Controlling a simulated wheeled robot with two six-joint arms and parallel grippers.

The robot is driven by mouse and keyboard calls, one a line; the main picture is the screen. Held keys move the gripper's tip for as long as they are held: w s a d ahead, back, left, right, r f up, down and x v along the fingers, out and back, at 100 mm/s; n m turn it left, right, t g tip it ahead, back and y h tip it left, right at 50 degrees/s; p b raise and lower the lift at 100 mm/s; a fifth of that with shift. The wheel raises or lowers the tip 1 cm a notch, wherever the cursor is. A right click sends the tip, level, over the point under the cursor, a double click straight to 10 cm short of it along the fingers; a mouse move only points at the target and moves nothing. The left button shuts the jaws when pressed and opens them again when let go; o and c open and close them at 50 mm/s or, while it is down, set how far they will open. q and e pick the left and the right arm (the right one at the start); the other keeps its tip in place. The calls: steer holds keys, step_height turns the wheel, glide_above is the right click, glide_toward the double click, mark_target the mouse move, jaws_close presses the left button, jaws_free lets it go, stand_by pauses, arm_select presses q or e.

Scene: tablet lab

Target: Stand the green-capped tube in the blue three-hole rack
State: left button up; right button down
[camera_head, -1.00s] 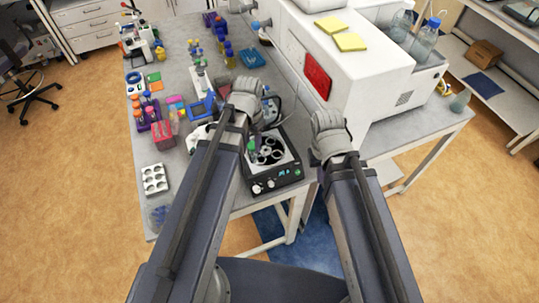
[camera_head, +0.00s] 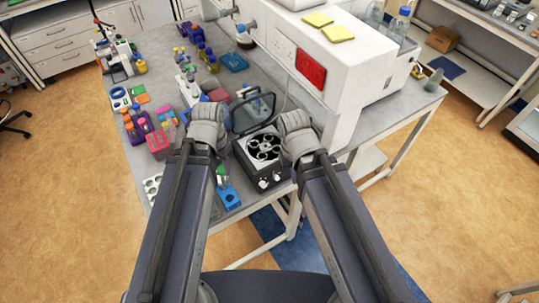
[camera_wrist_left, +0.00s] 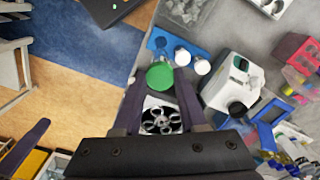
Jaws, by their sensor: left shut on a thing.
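The green-capped tube (camera_head: 221,170) is in my left gripper; in the left wrist view its round green cap (camera_wrist_left: 160,76) sits between the fingertips (camera_wrist_left: 160,92). Its body below the cap is mostly hidden. The blue three-hole rack (camera_head: 229,198) lies near the front table edge, just beside the tube. In the wrist view the rack (camera_wrist_left: 157,42) shows an open hole at one end, two white-capped tubes beside it, and the green cap close to its edge. I cannot tell the tube's height above it. My right gripper (camera_head: 297,140) is by the centrifuge, its fingers hidden.
The black centrifuge (camera_head: 240,150) stands open right of the rack, its rotor showing. A white multi-hole block (camera_head: 152,186) is at the left table edge.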

mark_target(225, 181)
arm_select(q)
steer(key=shift+s+a, duration=0.1)
steer(key=shift+a, duration=0.15)
steer(key=shift+w+d+f, duration=0.15)
steer(key=shift+w+d, duration=0.15)
steer(key=shift+s+f, duration=0.1)
steer(key=shift+f, duration=0.1)
step_height(225, 181, down, 4)
steer(key=b, duration=0.4)
steer(key=shift+a, duration=0.1)
steer(key=shift+r, duration=0.15)
step_height(225, 181, down, 4)
steer(key=b, duration=0.4)
steer(key=shift+f+b, duration=0.3)
steer(key=shift+b, duration=0.1)
